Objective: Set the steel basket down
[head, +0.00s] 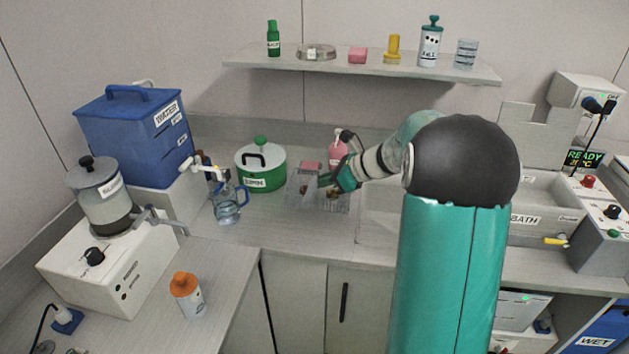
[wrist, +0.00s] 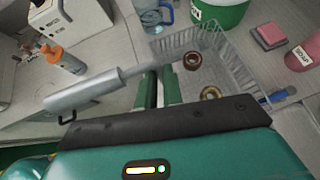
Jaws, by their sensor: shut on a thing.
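The steel basket (wrist: 240,73) is a wire-mesh tray with a long metal handle (wrist: 82,93), seen in the wrist view. My gripper (wrist: 160,88) is shut on the basket's handle in the wrist view. I cannot tell whether the basket's underside touches the counter.
A clear blue-handled jug (head: 227,206) stands left of the basket. A pink bottle (head: 338,148) and pink block (head: 311,167) are behind it. An orange-capped bottle (head: 188,297) stands on the left counter. A shelf (head: 345,69) hangs above.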

